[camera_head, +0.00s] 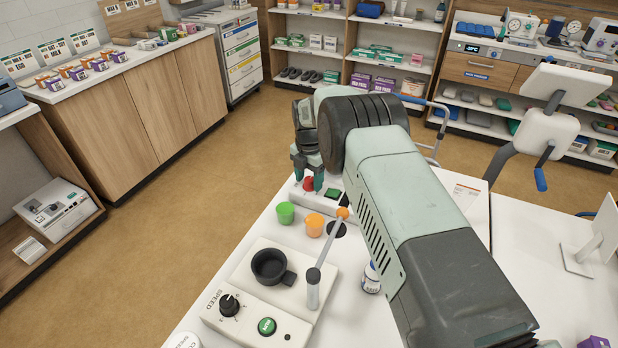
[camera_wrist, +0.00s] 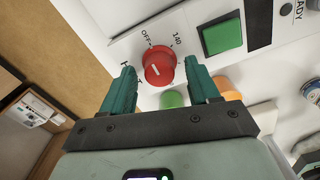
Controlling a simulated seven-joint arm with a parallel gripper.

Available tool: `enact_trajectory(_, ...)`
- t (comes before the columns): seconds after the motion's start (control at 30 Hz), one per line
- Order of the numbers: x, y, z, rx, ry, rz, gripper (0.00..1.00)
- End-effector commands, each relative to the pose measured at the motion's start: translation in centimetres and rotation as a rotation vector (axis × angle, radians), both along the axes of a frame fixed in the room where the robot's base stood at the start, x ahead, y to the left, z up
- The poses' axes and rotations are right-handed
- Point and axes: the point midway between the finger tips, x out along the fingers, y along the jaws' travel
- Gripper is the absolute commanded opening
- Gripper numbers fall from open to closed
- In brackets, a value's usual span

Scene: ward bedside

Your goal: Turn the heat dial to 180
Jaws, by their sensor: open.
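The heat dial (camera_wrist: 159,62) is a round red knob with a short white mark, on a white panel. The labels OFF and 140 show beside it; other lettering is partly hidden by a finger, and I cannot read 180. In the head view the dial (camera_head: 308,184) shows as a small red shape below my gripper (camera_head: 307,174). In the wrist view my gripper (camera_wrist: 161,70) is open, one finger on each side of the dial. I cannot tell whether either finger touches it. The mark's exact setting is unclear.
A green button (camera_wrist: 223,35) sits right of the dial. Close by stand a green cup (camera_head: 285,212) and an orange cup (camera_head: 314,225). A white device with a SPEED knob (camera_head: 229,305), a black cup holder (camera_head: 269,266) and a lever (camera_head: 320,262) stands nearer on the table.

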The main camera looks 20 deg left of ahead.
Motion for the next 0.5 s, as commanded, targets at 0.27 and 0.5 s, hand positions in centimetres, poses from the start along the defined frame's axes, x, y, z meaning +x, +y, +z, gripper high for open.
enact_trajectory(0.27, 0.01, 0.0, -0.1, 0.0, 0.0, 0.0, 0.59)
enact_trajectory(0.5, 0.01, -0.01, -0.08, 0.0, 0.0, 0.0, 0.22)
